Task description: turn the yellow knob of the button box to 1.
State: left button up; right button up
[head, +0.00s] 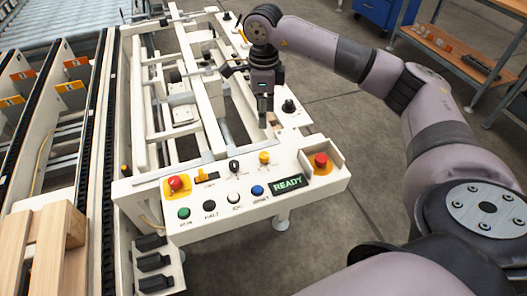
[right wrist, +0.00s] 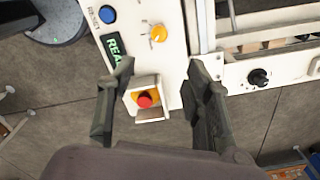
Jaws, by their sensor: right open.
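The white button box (head: 215,218) stands in the middle of the head view. Its yellow knob (head: 264,157) is near the back edge, right of a black knob (head: 234,165); it also shows in the right wrist view (right wrist: 158,33). The marks around the yellow knob are too small to read. My right gripper (head: 264,120) is above and behind the box in the head view. In the right wrist view its fingers (right wrist: 152,75) are spread apart with nothing between the tips, and the yellow knob lies beyond them. My left gripper is not in view.
A red stop button (head: 321,160) stands at the box's right end, within raised guards. Another red button (head: 175,183) is at the left. Green, black, white and blue buttons line the front beside a READY display (head: 287,185). A black knob (head: 289,106) sits behind on the frame.

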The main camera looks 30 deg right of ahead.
aim_at(263, 155)
notch_tip(263, 155, down, 16)
jog(key=shift+a+f+p, duration=0.1)
jog(key=shift+p, duration=0.7)
jog(key=shift+c, duration=0.3)
grip_shut()
